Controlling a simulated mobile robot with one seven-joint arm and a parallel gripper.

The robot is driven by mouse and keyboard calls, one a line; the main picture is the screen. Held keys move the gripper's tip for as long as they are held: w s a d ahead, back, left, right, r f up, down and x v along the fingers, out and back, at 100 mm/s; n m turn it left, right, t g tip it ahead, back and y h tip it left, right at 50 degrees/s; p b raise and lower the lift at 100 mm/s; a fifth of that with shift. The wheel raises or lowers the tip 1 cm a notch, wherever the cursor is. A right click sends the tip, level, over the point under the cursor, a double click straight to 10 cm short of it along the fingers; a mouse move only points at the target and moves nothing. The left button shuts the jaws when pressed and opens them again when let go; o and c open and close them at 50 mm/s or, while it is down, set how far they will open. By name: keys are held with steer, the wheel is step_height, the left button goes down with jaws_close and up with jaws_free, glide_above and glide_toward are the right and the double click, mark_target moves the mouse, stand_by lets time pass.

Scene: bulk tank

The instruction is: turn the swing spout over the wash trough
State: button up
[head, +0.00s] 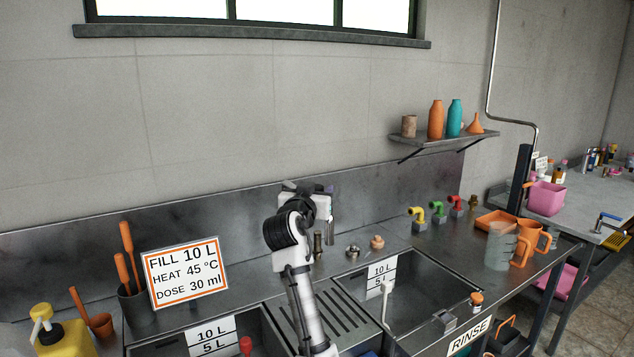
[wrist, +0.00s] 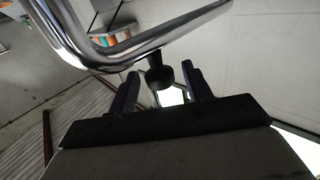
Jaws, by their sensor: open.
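The swing spout (wrist: 150,48) is a bent chrome tube that crosses the top of the wrist view. A dark knob (wrist: 158,75) hangs from it and shows between my fingers. My gripper (wrist: 160,72) is open, one finger on each side of the knob; I cannot tell whether either touches. In the head view my gripper (head: 308,187) is raised in front of the back splash, and my arm hides most of the spout there. The left trough (head: 262,330) is cut off by the lower edge. The right trough (head: 430,290) has a RINSE label at its front.
A ribbed drainboard (head: 345,318) lies between the troughs, partly behind my arm. A sign (head: 185,272) and a pot of orange-handled tools (head: 135,305) stand left. Coloured taps (head: 437,212) and jugs (head: 500,245) stand right. A shelf (head: 440,140) with bottles hangs above.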

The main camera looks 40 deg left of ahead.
steer(key=shift+w+a, duration=0.25)
steer(key=shift+w, duration=0.4)
jaws_close()
